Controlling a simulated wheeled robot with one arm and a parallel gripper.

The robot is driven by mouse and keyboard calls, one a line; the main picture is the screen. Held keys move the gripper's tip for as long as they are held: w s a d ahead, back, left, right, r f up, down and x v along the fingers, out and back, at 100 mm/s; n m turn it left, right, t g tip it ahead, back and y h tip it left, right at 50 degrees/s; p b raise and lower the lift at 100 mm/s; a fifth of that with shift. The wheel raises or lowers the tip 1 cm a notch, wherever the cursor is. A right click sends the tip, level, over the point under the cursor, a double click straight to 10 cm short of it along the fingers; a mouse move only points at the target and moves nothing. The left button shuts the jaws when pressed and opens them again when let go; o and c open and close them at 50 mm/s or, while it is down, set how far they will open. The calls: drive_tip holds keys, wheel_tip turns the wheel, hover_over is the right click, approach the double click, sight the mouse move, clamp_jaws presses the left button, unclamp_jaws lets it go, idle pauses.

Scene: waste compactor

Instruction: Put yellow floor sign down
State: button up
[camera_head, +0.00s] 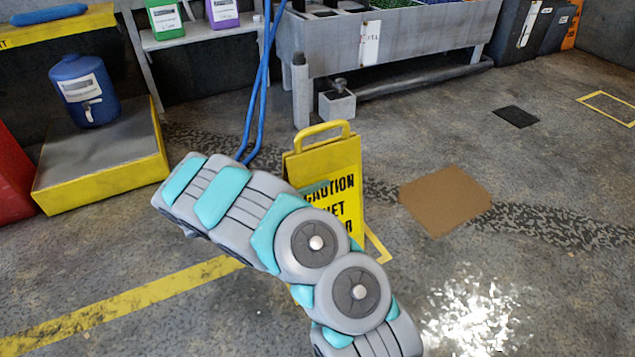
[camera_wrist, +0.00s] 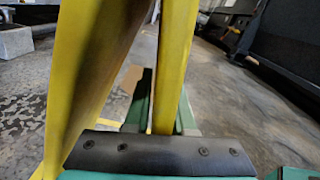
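The yellow floor sign (camera_head: 330,175) stands upright in the middle of the head view, with a handle on top and black "CAUTION" lettering. My arm covers its lower part, so I cannot tell whether its feet touch the floor. In the wrist view, two yellow panels of the sign (camera_wrist: 95,80) rise close to the camera. My gripper (camera_wrist: 160,110), with green fingers, has one panel between its fingers and appears shut on it. My gripper is hidden behind my arm in the head view.
A shiny wet patch (camera_head: 470,315) lies on the floor at the lower right. A brown cardboard piece (camera_head: 445,200) lies right of the sign. A yellow-edged platform (camera_head: 105,165) with a blue jug (camera_head: 85,90) is at left. A grey trough (camera_head: 400,40) stands behind.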

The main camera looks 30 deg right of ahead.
drive_tip(key=o, duration=0.3)
drive_tip(key=shift+r, duration=0.1)
drive_tip(key=a+p, duration=0.2)
drive_tip(key=a, duration=1)
drive_tip(key=shift+s, duration=0.2)
